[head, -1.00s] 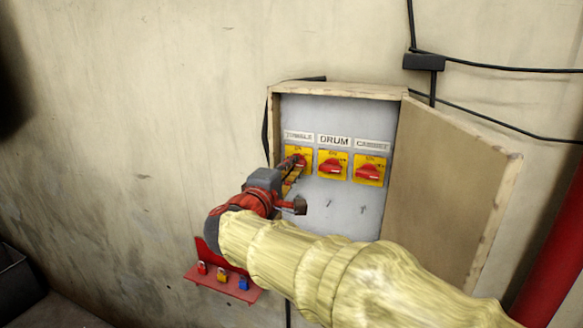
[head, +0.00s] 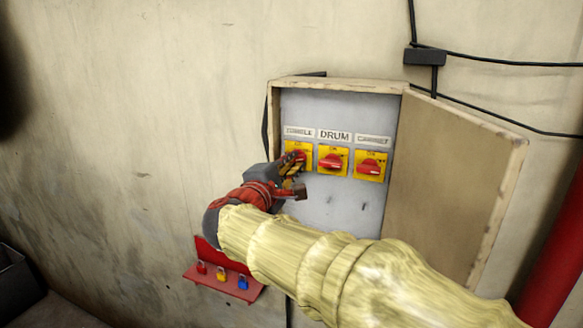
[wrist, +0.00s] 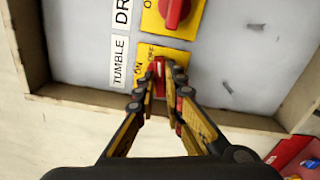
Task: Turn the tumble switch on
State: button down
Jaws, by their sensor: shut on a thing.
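The tumble switch is a red knob on a yellow plate (head: 291,147) under the TUMBLE label, leftmost in the open box. My gripper (head: 298,161) is at this switch, reaching in from below. In the wrist view, my gripper's fingers (wrist: 162,85) are closed on the sides of the red tumble switch knob (wrist: 158,69). ON and OFF marks show on its plate, but the fingers hide part of the knob, so I cannot tell its exact setting.
The drum switch (head: 333,160) and cabinet switch (head: 370,165) sit to the right. The box door (head: 455,185) stands open at right. A red shelf (head: 212,275) with several small padlocks is on the wall below left.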

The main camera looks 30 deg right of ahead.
jog(key=n+b, duration=0.1)
jog(key=n, duration=0.2)
jog(key=shift+f+n, duration=0.1)
jog(key=shift+n, duration=0.2)
jog(key=shift+n+p, duration=1.7)
jog(key=shift+n, duration=4.1)
jog(key=c, duration=1.9)
grip_release()
